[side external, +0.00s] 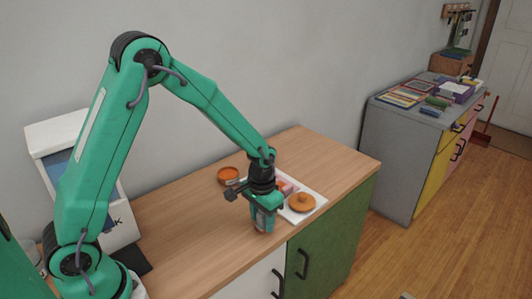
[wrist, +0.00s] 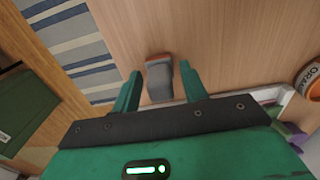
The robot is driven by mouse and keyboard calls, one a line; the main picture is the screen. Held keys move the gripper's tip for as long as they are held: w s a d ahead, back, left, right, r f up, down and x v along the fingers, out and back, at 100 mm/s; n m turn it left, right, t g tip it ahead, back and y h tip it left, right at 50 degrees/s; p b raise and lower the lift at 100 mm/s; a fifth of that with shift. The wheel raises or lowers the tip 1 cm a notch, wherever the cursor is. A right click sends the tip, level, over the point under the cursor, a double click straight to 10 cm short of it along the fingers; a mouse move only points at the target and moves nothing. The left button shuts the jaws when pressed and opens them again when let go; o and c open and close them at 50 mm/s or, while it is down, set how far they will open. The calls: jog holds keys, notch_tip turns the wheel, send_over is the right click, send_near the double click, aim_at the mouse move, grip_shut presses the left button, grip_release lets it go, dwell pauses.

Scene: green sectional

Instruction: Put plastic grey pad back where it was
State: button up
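A small grey block-like thing with a brownish end, seemingly the grey pad (wrist: 159,80), shows between the fingers of my gripper (wrist: 158,88) in the wrist view. A narrow gap shows on each side of it, so the fingers look open around it and not closed on it. In the side external view my gripper (side external: 263,219) points down low over the wooden counter, near its front edge. The fingers largely hide the pad there. I cannot tell whether the pad touches the counter.
Right beside my gripper is a white tray (side external: 316,208) bearing an orange round lidded thing (side external: 302,202) and a pink block (side external: 287,187). An orange bowl (side external: 228,175) stands behind. The counter (side external: 325,160) is clear at the right. A grey cabinet (side external: 400,155) stands farther right.

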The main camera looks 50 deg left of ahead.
aim_at(262, 214)
jog(key=shift+o, duration=0.5)
jog(key=shift+r, duration=0.1)
notch_tip(262, 214, up, 11)
jog(key=shift+r, duration=0.6)
dwell(0.5)
jog(key=s+a+r+t, duration=0.1)
jog(key=s+r+t, duration=0.1)
jog(key=s+r, duration=0.3)
jog(key=s+a+r+t, duration=0.2)
jog(key=s+r, duration=0.4)
jog(key=s, duration=0.8)
jog(key=shift+t, duration=0.8)
